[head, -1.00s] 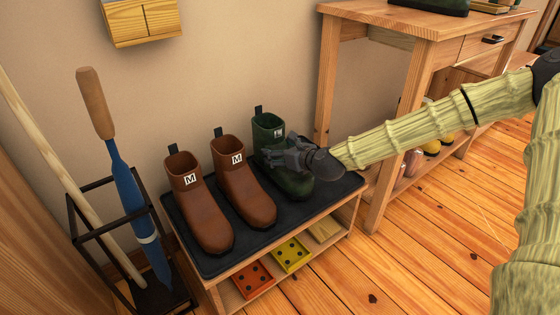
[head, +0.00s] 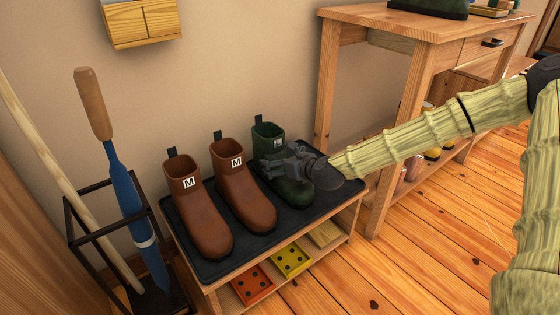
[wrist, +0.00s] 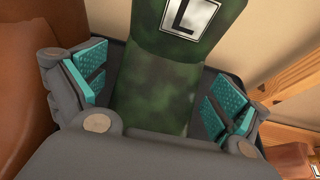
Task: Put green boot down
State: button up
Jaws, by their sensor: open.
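The green boot (head: 292,192) stands upright on the black mat (head: 215,268) of the low bench, to the right of two brown boots. In the wrist view the green boot (wrist: 160,90) shows its shaft with a white "L" label. My gripper (head: 291,166) is at the front of the boot's shaft, above its foot. In the wrist view my gripper (wrist: 155,95) is open, with one teal-padded finger on each side of the boot and gaps between pads and boot. The boot's foot is partly hidden by my gripper.
Two brown boots marked "M" (head: 199,215) (head: 240,190) stand left of the green boot. A wooden table (head: 375,30) bearing another dark green boot (head: 430,8) stands to the right. A stand with a blue umbrella (head: 130,200) is at the left.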

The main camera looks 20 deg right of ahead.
jog(key=shift+r, duration=0.1)
jog(key=shift+s+r, duration=0.1)
jog(key=p+v, duration=0.5)
jog(key=v, duration=0.5)
jog(key=shift+s+d+r, duration=0.15)
jog(key=shift+s+r, duration=0.05)
jog(key=shift+r, duration=0.05)
jog(key=shift+s+d+r+p, duration=0.1)
jog(key=shift+s+d+p, duration=0.1)
jog(key=shift+s+p, duration=0.3)
jog(key=shift+s+d, duration=0.1)
